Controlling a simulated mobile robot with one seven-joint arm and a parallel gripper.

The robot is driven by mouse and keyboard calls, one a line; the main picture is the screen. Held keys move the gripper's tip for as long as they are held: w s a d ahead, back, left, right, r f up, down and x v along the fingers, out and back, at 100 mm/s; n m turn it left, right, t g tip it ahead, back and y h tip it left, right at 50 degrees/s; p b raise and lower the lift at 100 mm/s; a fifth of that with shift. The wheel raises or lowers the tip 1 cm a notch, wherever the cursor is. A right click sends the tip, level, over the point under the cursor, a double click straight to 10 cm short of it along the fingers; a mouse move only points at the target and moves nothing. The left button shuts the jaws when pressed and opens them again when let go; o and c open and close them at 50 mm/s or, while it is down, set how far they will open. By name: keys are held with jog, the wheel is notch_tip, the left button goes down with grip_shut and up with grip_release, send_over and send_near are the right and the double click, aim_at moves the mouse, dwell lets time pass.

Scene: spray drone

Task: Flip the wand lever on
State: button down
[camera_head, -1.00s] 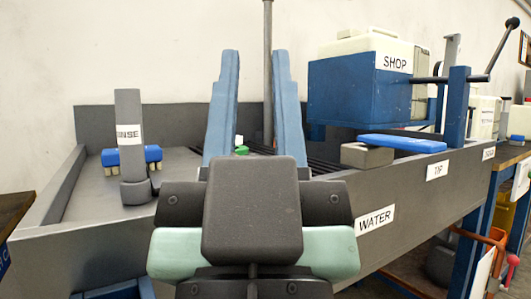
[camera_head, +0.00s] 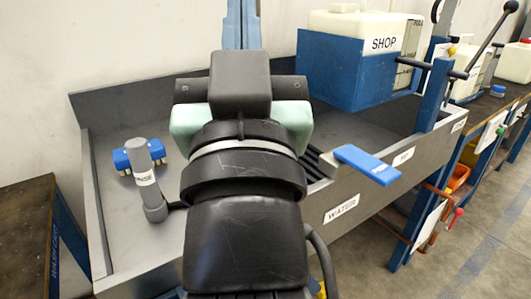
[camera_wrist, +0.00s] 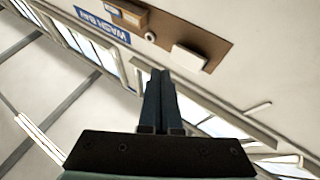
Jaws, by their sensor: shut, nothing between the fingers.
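My gripper (camera_head: 241,22) points up and away over the back of the wash sink, its two blue fingers pressed together with nothing between them. The shut fingers also show in the wrist view (camera_wrist: 161,72). A grey upright handle labelled RINSE (camera_head: 147,176) stands at the sink's left, tilted in the picture, left of my arm. A blue paddle lever (camera_head: 367,164) sticks out over the sink's front rim at the right, by a TIP label. I cannot tell which is the wand lever. My gripper touches neither. My arm hides the middle of the sink.
A blue-yellow brush (camera_head: 136,155) lies inside. A blue SHOP tank box (camera_head: 345,70) and a long black ball-ended lever (camera_head: 487,42) stand at the right. The wrist view shows a WASH BAY sign (camera_wrist: 103,22).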

jog(key=w+d+f+g+y+p, duration=0.1)
jog(key=w+d+f+g+p, duration=0.1)
jog(key=w+g+p, duration=0.9)
jog(key=s+d+f+m+g+y+p, duration=0.1)
jog(key=s+d+f+m+y+p, duration=0.15)
jog(key=f+p, duration=0.8)
jog(key=s+d+f+m+g+y+b, duration=0.1)
jog(key=s+d+f+m+y, duration=0.15)
jog(key=f, duration=0.45)
jog(key=s+d+f+m+g+y+b, duration=0.1)
jog(key=s+d+f+g+y+b, duration=0.1)
jog(key=s+f, duration=0.3)
jog(key=s+d+f+m+t+y, duration=0.2)
jog(key=s+d+m+t+y, duration=0.2)
jog(key=s, duration=0.3)
jog(key=shift+s+d+m+y, duration=0.15)
jog(key=shift+d+m+y, duration=0.3)
jog(key=shift+m, duration=0.25)
